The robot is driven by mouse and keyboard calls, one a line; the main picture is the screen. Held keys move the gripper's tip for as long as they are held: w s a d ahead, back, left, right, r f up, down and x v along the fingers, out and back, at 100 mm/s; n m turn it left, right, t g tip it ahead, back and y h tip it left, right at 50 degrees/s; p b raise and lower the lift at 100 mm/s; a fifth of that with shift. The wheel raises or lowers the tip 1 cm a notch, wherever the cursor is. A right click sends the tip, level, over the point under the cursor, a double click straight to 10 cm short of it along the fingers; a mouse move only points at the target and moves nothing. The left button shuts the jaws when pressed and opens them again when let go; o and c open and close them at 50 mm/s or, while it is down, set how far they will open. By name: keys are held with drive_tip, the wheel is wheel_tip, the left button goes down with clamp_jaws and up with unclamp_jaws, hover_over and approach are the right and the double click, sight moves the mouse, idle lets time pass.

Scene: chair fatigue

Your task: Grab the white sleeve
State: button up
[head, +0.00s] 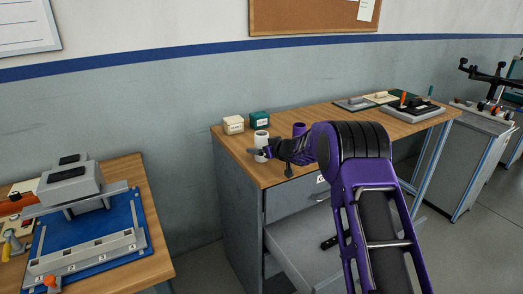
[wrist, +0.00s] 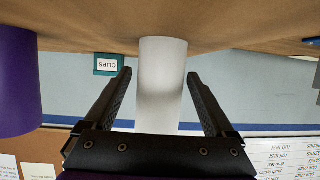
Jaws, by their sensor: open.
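The white sleeve (head: 261,139) is an upright white cylinder on the wooden workbench, near its left front corner. In the wrist view, which looks upside down, the white sleeve (wrist: 162,80) fills the middle, between the two fingers. My gripper (head: 257,152) is open at the sleeve in the head view. In the wrist view my gripper (wrist: 160,100) has one finger on each side of the sleeve, with a visible gap on both sides. My gripper hides part of the sleeve's lower half in the head view.
A purple cylinder (head: 299,129) stands right of the sleeve; it is at the left edge of the wrist view (wrist: 18,85). A white box (head: 233,125) and a teal box (head: 259,119) labelled CLIPS stand behind. An open drawer (head: 310,245) is below the workbench (head: 330,125).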

clamp_jaws()
idle(0.4)
drive_tip(key=shift+r, duration=0.1)
